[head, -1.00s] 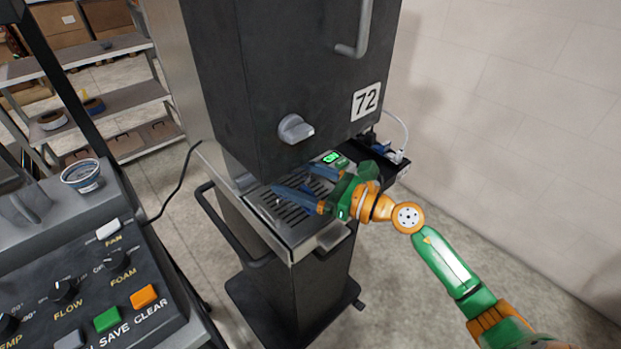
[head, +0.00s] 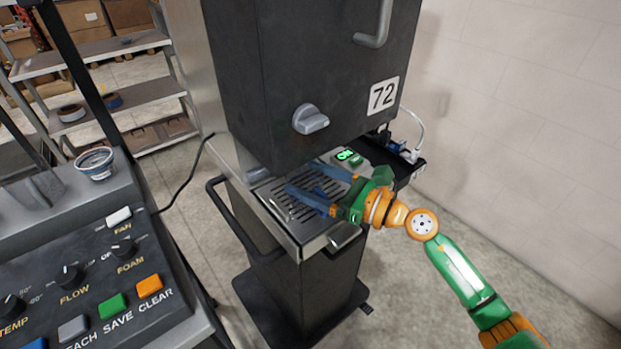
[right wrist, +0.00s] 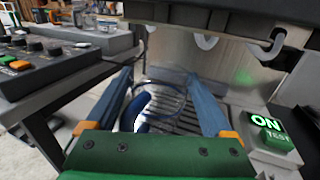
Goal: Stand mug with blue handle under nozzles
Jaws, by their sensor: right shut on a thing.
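The mug is clear glass with a blue handle. In the right wrist view the mug (right wrist: 168,102) is between the fingers of my right gripper (right wrist: 168,88), which is shut on it. Its blue handle (right wrist: 143,127) faces my palm. In the head view my right gripper (head: 307,177) reaches over the slotted drip tray (head: 274,217) of the dispenser numbered 72 (head: 320,70); the glass is hard to make out there. The nozzles (right wrist: 206,40) hang under the dispenser's head, beyond the mug in the wrist view. I cannot tell whether the mug touches the tray. My left gripper is not in view.
A control panel (head: 85,275) with knobs and coloured buttons stands at the left. A lit ON display (head: 345,155) is right of the tray. Shelves (head: 120,98) stand behind; a wall is at the right.

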